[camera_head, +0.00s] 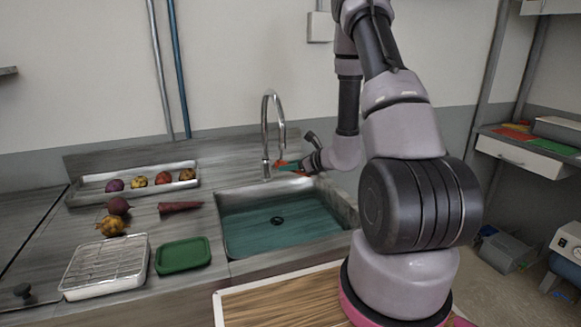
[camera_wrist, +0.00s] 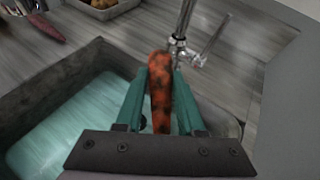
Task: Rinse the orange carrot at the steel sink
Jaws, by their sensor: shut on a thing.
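An orange carrot with dark dirt patches (camera_wrist: 160,88) is held between the green fingers of my gripper (camera_wrist: 160,85) in the wrist view. In the head view my gripper (camera_head: 289,165) is at the back edge of the sink, just right of the faucet, and only a bit of the carrot shows. The steel sink (camera_head: 240,246) has a teal-looking basin with a round drain. The curved steel faucet (camera_head: 265,135) rises behind it. In the wrist view the faucet (camera_wrist: 183,25) stands just beyond the carrot's tip. I cannot tell whether water runs.
Left of the sink lie a dark red carrot-like root (camera_head: 180,208), a beet (camera_head: 119,205) and a yellowish lumpy vegetable (camera_head: 111,226). A steel tray (camera_head: 88,190) holds several vegetables behind them. A white rack tray (camera_head: 75,285) and a green tray (camera_head: 183,255) stand in front. A wooden board (camera_head: 270,305) lies before the sink.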

